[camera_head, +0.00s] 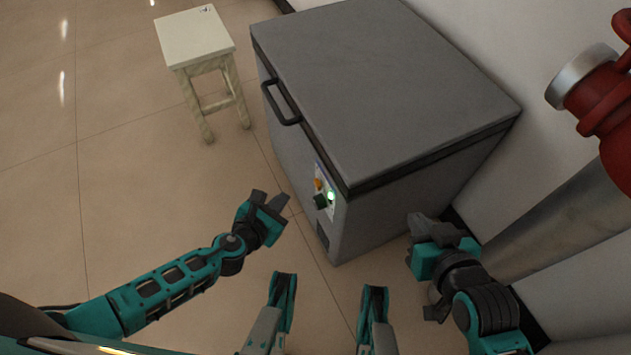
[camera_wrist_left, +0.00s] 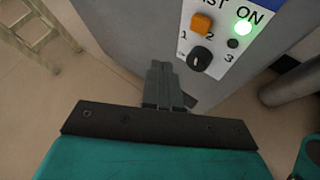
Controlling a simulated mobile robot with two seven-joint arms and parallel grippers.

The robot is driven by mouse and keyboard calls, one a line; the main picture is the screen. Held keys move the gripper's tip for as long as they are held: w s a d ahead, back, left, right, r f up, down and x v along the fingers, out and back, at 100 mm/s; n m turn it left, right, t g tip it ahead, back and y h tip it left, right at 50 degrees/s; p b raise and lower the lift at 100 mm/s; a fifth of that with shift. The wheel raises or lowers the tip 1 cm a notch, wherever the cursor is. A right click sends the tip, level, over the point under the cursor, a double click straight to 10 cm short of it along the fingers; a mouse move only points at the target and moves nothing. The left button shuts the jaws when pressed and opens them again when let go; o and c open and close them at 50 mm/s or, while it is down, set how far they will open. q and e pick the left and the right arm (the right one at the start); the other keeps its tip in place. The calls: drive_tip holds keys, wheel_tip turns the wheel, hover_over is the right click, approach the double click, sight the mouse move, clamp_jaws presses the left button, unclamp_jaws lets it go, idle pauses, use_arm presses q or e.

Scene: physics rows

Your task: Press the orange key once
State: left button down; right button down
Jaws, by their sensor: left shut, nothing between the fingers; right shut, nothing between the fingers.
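The orange key (camera_head: 318,184) is on the control panel at the front of a grey chest appliance. In the left wrist view the orange key (camera_wrist_left: 201,23) sits above a black dial (camera_wrist_left: 200,58) and left of a lit green light (camera_wrist_left: 243,28). My left gripper (camera_head: 284,200) is shut and empty, to the left of the panel and apart from it in the head view. In the left wrist view its fingertips (camera_wrist_left: 160,66) point toward the panel, lower left of the key. My right gripper (camera_head: 418,222) is shut and empty by the appliance's right side.
The grey chest appliance (camera_head: 380,75) has a closed lid and a dark handle (camera_head: 278,104). A white stool (camera_head: 194,37) stands to its left. A red object with a metal end (camera_head: 590,85) is at upper right. The tiled floor (camera_head: 120,180) on the left is clear.

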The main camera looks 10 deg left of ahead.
sight(318, 184)
use_arm(q)
drive_tip(key=shift+w+d, duration=0.7)
drive_tip(key=shift+d, duration=0.35)
drive_tip(key=shift+w+d, duration=0.65)
drive_tip(key=shift+d, duration=0.35)
drive_tip(key=shift+d, duration=0.1)
idle(0.4)
drive_tip(key=shift+w+d, duration=0.25)
drive_tip(key=shift+w+d, duration=0.2)
drive_tip(key=shift+d, duration=0.15)
idle(0.7)
idle(0.3)
drive_tip(key=shift+s+a+p, duration=0.3)
drive_tip(key=shift+s+a, duration=0.15)
drive_tip(key=shift+a, duration=0.25)
drive_tip(key=shift+a, duration=0.1)
